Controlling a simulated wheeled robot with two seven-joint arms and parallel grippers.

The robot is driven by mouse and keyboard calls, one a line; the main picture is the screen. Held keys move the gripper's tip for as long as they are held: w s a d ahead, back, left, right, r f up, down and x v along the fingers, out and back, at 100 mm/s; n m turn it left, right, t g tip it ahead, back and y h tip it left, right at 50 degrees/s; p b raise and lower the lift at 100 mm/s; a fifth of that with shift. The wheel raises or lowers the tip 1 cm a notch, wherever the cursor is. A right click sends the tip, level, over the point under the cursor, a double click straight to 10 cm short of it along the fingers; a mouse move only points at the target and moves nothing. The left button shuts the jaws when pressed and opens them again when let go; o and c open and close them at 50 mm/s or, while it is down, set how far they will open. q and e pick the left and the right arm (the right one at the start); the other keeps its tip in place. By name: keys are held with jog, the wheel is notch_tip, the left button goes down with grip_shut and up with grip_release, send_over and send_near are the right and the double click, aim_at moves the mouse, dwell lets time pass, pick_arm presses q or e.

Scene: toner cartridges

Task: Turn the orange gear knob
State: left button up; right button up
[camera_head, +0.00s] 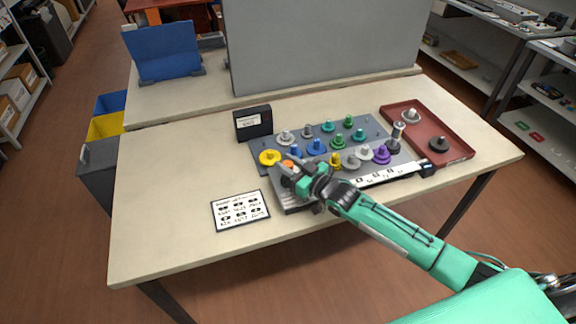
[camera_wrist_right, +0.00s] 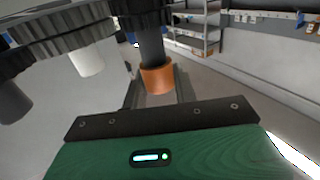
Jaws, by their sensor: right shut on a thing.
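The orange gear knob (camera_head: 288,163) is at the front left of the grey-blue gear board (camera_head: 369,124), mostly covered by my right gripper. My right gripper (camera_head: 291,171) reaches in from the right and is shut on it. In the right wrist view, the orange part of the knob (camera_wrist_right: 158,79) sits between the fingers, with a dark shaft and dark toothed gears close beside it. My left gripper is not in view.
Several coloured gears, including a yellow one (camera_head: 270,157) and a purple one (camera_head: 381,154), stand close around. A red tray (camera_head: 455,143) lies at the right, a printed card (camera_head: 240,211) at the front left and a black box (camera_head: 253,123) behind.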

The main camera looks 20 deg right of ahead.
jog(key=shift+r, duration=0.25)
jog(key=o, duration=0.9)
jog(key=shift+o, duration=0.2)
jog(key=shift+f, duration=0.15)
jog(key=shift+s+d+f, duration=0.15)
jog(key=shift+s+d, duration=0.1)
jog(key=shift+s, duration=0.2)
jog(key=b+v, duration=0.2)
jog(key=v, duration=1)
jog(key=shift+s+d+b, duration=0.15)
jog(key=shift+s+b, duration=0.15)
jog(key=shift+s, duration=0.05)
